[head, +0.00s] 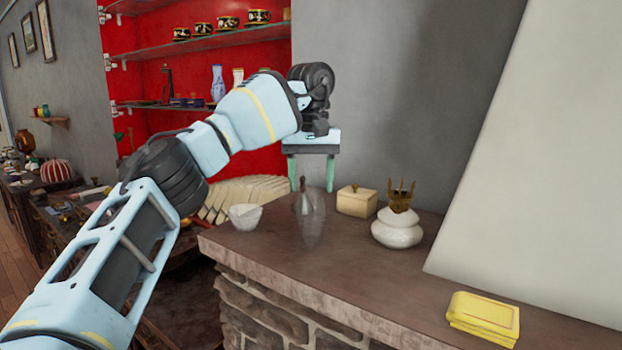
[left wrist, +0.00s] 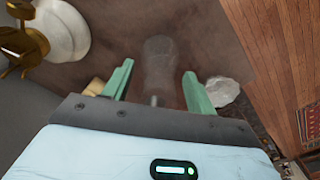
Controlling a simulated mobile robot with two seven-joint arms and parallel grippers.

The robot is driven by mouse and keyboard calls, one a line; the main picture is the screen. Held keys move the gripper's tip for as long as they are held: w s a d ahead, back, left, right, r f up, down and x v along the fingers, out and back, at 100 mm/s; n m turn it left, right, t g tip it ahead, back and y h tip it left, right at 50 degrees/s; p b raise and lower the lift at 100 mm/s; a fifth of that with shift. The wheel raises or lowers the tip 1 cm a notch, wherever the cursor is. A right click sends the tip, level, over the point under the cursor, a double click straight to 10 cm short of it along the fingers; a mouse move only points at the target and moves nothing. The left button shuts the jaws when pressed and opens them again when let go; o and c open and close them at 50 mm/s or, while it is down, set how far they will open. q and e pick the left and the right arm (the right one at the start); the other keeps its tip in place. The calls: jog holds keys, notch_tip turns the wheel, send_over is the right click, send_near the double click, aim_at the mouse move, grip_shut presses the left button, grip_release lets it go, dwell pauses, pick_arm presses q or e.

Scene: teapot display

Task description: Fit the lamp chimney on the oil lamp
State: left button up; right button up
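The oil lamp (head: 397,232) has a squat white body with a brass pronged burner (head: 401,195) on top. It stands on the stone ledge and shows at the upper left of the left wrist view (left wrist: 62,30). The clear glass lamp chimney (head: 313,228) stands on the ledge left of the lamp and is hard to see; it also shows faintly in the left wrist view (left wrist: 160,62). My left gripper (head: 311,178) points down above the chimney, its green fingers apart with nothing held between them. A small grey pointed thing (head: 303,197) shows by the chimney. My right gripper is out of view.
A lidded cream box (head: 357,201) sits between chimney and lamp, slightly behind. A white bowl (head: 244,216) is at the ledge's left end. A slanted pale wall (head: 540,170) bounds the right. The ledge's middle front is clear.

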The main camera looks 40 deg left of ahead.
pick_arm(q)
jog(key=shift+r, duration=0.1)
jog(key=shift+r, duration=3.8)
jog(key=shift+f, duration=0.1)
